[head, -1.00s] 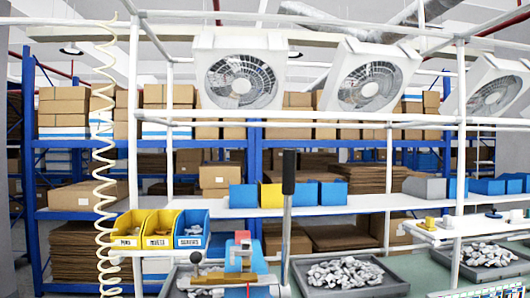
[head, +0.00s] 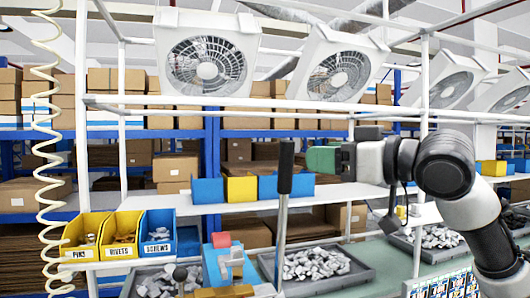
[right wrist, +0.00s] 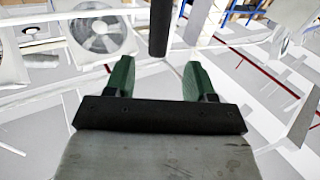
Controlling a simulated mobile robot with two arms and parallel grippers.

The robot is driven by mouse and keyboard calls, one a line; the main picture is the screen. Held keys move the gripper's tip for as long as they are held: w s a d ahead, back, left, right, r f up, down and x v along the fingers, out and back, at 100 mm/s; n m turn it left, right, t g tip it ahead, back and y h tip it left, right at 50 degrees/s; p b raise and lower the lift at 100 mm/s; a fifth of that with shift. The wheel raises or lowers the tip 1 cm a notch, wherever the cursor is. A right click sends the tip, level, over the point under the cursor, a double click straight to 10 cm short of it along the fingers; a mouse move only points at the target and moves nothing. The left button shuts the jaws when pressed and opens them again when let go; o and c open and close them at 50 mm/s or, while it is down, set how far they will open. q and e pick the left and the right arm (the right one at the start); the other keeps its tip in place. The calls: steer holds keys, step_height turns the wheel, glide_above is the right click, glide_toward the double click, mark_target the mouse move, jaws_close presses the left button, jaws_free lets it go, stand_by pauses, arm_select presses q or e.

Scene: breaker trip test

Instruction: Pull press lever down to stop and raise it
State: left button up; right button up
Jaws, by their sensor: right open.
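The press lever (head: 284,190) is a grey metal rod with a black handle grip, standing upright near the middle of the head view. Its base meets the blue and red press (head: 228,262) on the bench. My right gripper (head: 312,159) has green fingertips and sits just right of the black grip, at about its height. In the right wrist view the two green fingers (right wrist: 156,76) are apart with nothing between them. The black grip (right wrist: 161,25) shows beyond and between the fingertips. My left gripper is in neither view.
Yellow and blue bins (head: 120,236) labelled pins, rivets and screws stand at the left. A grey tray of metal parts (head: 318,264) lies right of the lever. A white coiled cord (head: 47,150) hangs at the far left. A white shelf rail crosses behind the lever.

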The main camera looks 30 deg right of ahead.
mark_target(293, 152)
steer(key=p+x, duration=0.5)
steer(key=x, duration=0.4)
steer(key=shift+r, duration=0.15)
steer(key=shift+w, duration=0.55)
steer(key=shift+a, duration=0.1)
jaws_close()
